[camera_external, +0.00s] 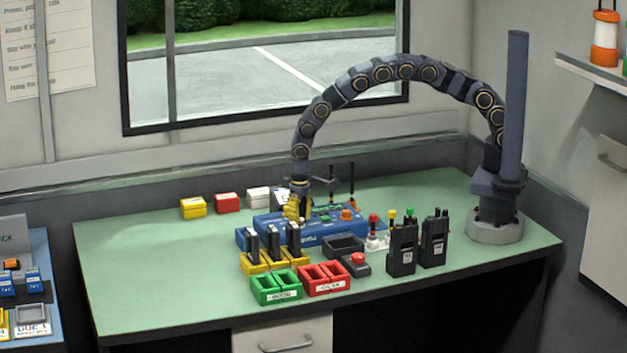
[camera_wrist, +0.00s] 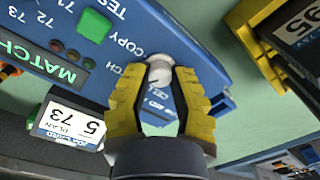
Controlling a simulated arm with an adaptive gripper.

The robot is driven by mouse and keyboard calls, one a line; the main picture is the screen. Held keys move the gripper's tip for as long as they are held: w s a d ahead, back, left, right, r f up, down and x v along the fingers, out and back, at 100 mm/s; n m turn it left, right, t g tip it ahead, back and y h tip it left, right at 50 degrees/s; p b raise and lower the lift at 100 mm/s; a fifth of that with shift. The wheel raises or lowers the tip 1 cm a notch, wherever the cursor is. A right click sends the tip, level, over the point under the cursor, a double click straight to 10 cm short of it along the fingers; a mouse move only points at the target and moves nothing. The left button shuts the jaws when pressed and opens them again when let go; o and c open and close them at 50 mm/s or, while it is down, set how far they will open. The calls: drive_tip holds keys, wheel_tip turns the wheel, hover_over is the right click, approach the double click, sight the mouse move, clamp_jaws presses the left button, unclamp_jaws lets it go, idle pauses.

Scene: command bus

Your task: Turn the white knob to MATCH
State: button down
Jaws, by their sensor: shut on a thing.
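The white knob (camera_wrist: 158,72) sits on the sloped face of the blue console (camera_wrist: 190,30), near its edge. The words COPY and, partly covered, MATCH are printed beside it, with CELL lettering nearby. My gripper (camera_wrist: 160,80) has its yellow fingers on either side of the knob and is shut on it. I cannot tell which word the knob points to. In the external view my gripper (camera_external: 298,206) reaches down onto the left part of the blue console (camera_external: 325,229), and the knob is hidden there.
A green button (camera_wrist: 94,25) and a green MATCH display (camera_wrist: 62,69) are on the console. A job card (camera_wrist: 68,125) stands close to my gripper. Yellow chargers (camera_external: 255,264), green bins (camera_external: 276,287), red bins (camera_external: 325,278) and black radios (camera_external: 402,250) stand in front. The table's left side is clear.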

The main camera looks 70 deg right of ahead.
sight(301, 218)
drive_tip(key=shift+f, duration=0.1)
idle(0.4)
drive_tip(key=c, duration=0.8)
unclamp_jaws()
wheel_tip(301, 218, up, 12)
drive_tip(key=shift+d+r, duration=0.1)
drive_tip(key=shift+d, duration=0.05)
